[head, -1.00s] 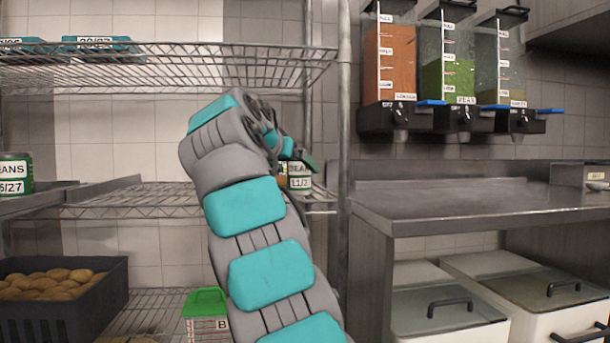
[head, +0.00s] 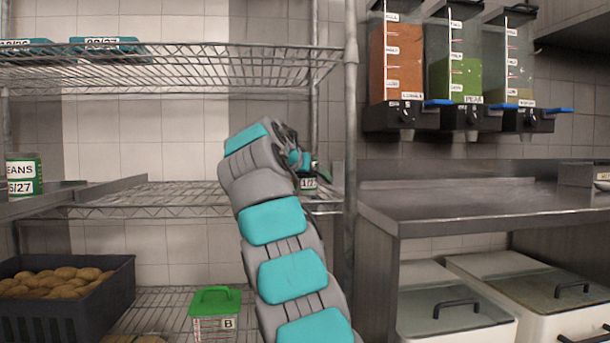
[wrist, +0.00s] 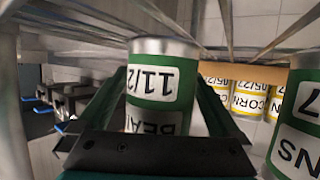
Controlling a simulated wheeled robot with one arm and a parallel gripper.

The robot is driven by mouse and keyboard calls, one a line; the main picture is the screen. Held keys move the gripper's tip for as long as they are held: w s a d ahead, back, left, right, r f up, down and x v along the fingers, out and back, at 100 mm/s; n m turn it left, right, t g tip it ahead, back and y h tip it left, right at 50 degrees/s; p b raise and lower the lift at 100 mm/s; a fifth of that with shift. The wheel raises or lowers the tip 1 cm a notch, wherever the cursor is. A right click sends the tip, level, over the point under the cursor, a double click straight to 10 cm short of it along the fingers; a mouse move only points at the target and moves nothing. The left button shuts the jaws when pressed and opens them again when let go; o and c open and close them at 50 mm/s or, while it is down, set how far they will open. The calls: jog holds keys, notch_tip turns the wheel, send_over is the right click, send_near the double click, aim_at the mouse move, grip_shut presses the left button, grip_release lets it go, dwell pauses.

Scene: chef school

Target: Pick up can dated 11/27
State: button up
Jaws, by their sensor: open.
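The can dated 11/2, its last digit cut off (wrist: 150,85), is a green beans can with a white label. It appears upside down in the wrist view, between the two fingers of my gripper (wrist: 163,100). The fingers are open on either side of it; whether either touches it I cannot tell. In the head view the can (head: 309,184) stands on the middle wire shelf near the right post. My gripper (head: 306,163) is in front of it and hides most of it.
Yellow-labelled corn cans (wrist: 248,98) and another green can (wrist: 298,135) are on the right in the wrist view. A beans can marked 6/27 (head: 22,175) is at far left. The shelf post (head: 350,150) stands close right of my arm. Dispensers (head: 460,75) hang at right.

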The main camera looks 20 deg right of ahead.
jog(key=shift+c, duration=0.4)
grip_shut()
jog(key=shift+r, duration=0.1)
dwell(0.3)
